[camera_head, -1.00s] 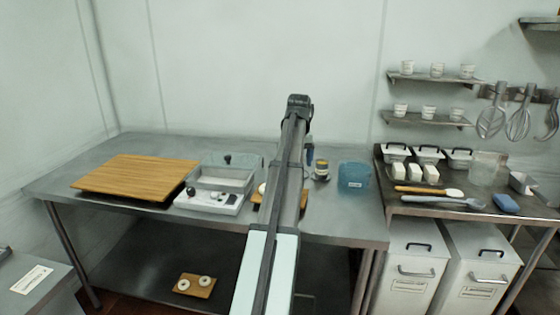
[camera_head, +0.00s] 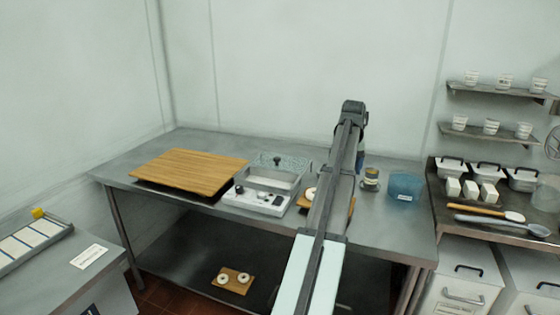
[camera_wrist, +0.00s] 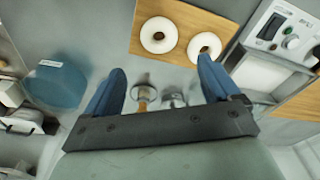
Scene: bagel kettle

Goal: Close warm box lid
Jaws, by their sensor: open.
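The warm box (camera_head: 262,198) is a pale box with a front control panel, on the steel table right of the wooden board. Its inside shows open from above. Its glassy lid (camera_head: 280,162), with a dark knob, is raised at the back edge. In the wrist view the box (camera_wrist: 268,72) and its panel (camera_wrist: 283,32) are at the upper right; I cannot make out the lid there. My gripper (camera_wrist: 160,85) is open and empty, with blue fingers, to the right of the box. In the head view my arm mostly hides it.
A small board with two bagels (camera_wrist: 158,35) lies between box and gripper. A small jar (camera_head: 370,178) and a blue tub (camera_head: 406,187) stand to the right. A large wooden board (camera_head: 190,172) lies left of the box. The table's front right is clear.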

